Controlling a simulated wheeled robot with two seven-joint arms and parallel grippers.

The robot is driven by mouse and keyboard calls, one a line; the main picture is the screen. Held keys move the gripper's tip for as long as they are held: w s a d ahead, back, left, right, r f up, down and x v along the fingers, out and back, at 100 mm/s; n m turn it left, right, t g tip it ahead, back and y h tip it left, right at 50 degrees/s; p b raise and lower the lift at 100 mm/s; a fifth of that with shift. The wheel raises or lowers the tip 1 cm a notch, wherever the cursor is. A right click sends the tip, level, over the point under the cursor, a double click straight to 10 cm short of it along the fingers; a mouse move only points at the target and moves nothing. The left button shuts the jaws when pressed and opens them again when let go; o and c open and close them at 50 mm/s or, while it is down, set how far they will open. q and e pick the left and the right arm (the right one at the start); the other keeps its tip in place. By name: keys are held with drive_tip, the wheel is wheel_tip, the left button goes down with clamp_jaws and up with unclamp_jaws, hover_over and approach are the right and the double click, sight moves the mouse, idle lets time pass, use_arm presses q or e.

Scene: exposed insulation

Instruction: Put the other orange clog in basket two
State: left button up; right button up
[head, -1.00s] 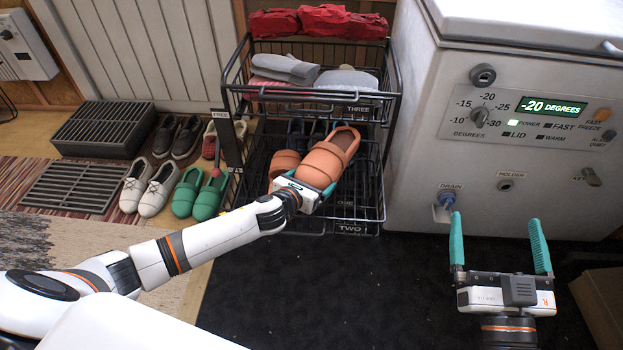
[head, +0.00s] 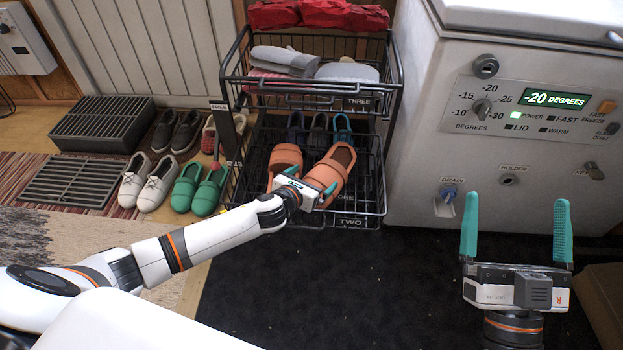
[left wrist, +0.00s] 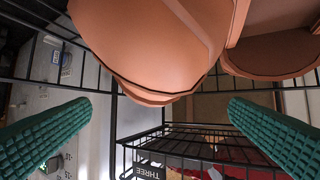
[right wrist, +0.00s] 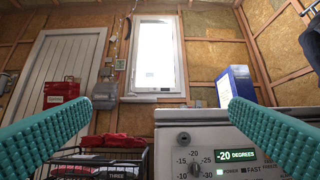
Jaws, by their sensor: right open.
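Two orange clogs sit side by side in the wire basket labelled TWO (head: 351,221), the left clog (head: 284,158) and the right clog (head: 334,165). My left gripper (head: 310,180) is at the basket's front, at the toe of the right clog. In the left wrist view, its fingers (left wrist: 150,130) are spread wide with gaps to the nearer clog (left wrist: 150,45); the other clog (left wrist: 275,50) shows at the upper right. My right gripper (head: 516,232) is open and empty in front of the white freezer. In the right wrist view its fingers (right wrist: 160,115) are apart with nothing between.
The basket labelled THREE (head: 358,101) above holds grey and pink items. Red packages lie on top. Darker shoes sit behind the clogs. Green shoes (head: 199,188) and white shoes (head: 147,180) stand on the floor at left. The freezer (head: 420,150) is close on the right.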

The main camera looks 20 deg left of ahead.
use_arm(q)
drive_tip(key=shift+s, duration=0.2)
drive_tip(key=p+v, duration=0.3)
drive_tip(key=v, duration=0.8)
drive_tip(key=shift+s+r+p, duration=0.2)
drive_tip(key=shift+s+p, duration=0.1)
drive_tip(key=shift+p, duration=0.1)
use_arm(e)
wheel_tip(320, 180, down, 13)
drive_tip(key=d+g+h, duration=0.2)
drive_tip(key=g+h, duration=0.1)
drive_tip(key=g, duration=0.7)
drive_tip(key=shift+w+f, duration=0.2)
drive_tip(key=shift+w, duration=0.15)
